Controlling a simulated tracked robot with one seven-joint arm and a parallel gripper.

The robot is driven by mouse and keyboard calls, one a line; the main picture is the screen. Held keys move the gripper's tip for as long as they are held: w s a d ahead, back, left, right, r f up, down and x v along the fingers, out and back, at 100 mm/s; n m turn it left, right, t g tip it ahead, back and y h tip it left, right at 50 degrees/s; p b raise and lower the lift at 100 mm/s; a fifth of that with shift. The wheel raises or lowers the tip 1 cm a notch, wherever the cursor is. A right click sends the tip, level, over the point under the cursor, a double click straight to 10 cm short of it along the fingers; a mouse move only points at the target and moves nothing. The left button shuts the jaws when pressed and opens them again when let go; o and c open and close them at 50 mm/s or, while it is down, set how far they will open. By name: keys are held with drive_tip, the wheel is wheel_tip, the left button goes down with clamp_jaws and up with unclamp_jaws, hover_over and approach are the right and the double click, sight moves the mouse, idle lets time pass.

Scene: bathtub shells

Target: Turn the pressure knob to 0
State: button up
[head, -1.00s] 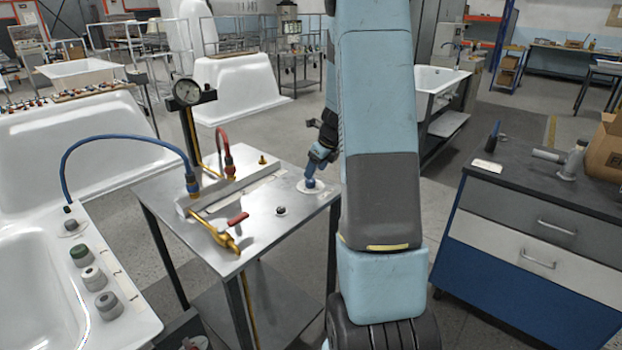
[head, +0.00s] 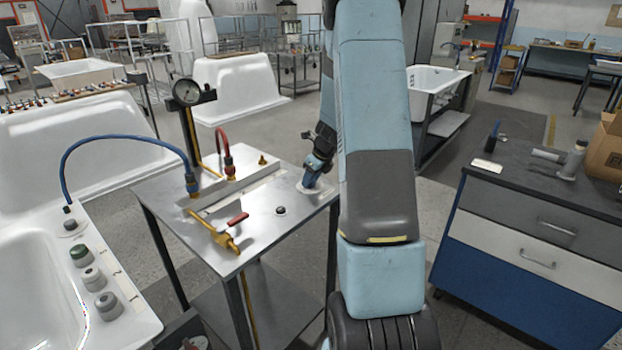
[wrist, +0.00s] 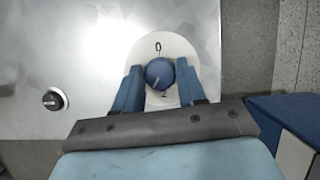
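The pressure knob (wrist: 160,73) is a round blue knob on a white dial plate (wrist: 161,47) set in the metal table top. In the wrist view a "0" is at the far side of the dial and a "2" at the near side. A pale pointer mark on the knob points down and slightly left, toward the "2". My gripper (wrist: 159,72) is open, with one blue finger on each side of the knob; I cannot tell whether they touch it. In the head view my gripper (head: 313,178) is at the dial and hides the knob.
A small black knob (wrist: 54,99) sits left of the dial. On the table (head: 262,226) stand a gauge (head: 187,92), a blue hose (head: 110,138), a red hose (head: 222,140) and a red-handled brass valve (head: 236,219). A drawer cabinet (head: 540,230) stands to the right.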

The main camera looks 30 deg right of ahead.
drive_tip(key=c, duration=0.6)
drive_tip(key=shift+n, duration=0.3)
